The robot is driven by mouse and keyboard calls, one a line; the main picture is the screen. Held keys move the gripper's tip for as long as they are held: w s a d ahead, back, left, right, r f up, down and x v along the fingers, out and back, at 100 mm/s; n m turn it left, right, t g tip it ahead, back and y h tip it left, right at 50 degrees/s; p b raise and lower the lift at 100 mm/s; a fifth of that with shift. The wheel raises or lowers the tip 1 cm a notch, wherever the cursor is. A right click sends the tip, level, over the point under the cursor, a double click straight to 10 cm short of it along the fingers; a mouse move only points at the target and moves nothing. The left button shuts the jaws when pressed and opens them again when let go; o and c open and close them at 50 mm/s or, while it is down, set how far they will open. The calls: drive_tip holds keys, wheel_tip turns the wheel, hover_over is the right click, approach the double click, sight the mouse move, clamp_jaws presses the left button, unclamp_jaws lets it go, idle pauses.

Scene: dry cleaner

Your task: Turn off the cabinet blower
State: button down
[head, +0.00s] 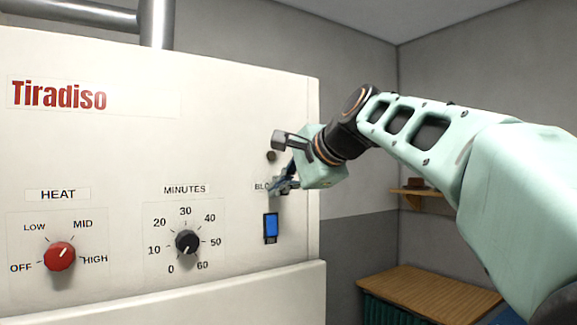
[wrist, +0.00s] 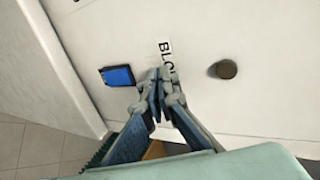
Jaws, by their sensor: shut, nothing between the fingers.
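The blower switch is a blue rocker (head: 271,228) in a dark frame, low on the right side of the white cabinet front (head: 130,140). Above it is a label (head: 262,187) starting "BLO", the rest hidden by my gripper. My gripper (head: 284,186) is shut and empty, just above the switch and close to the panel. In the wrist view the blue switch (wrist: 118,76) lies to the left of my closed fingertips (wrist: 160,76), apart from them. The fingertips cover part of the label (wrist: 166,52). I cannot tell whether they touch the panel, or which way the rocker is pressed.
A dark round knob (wrist: 224,69) sits right of the fingertips in the wrist view. A red heat knob (head: 59,257) and black minutes dial (head: 187,242) are on the cabinet's left and middle. A wooden-topped table (head: 425,290) stands right of the cabinet.

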sight(271, 166)
drive_tip(key=shift+r, duration=2.9)
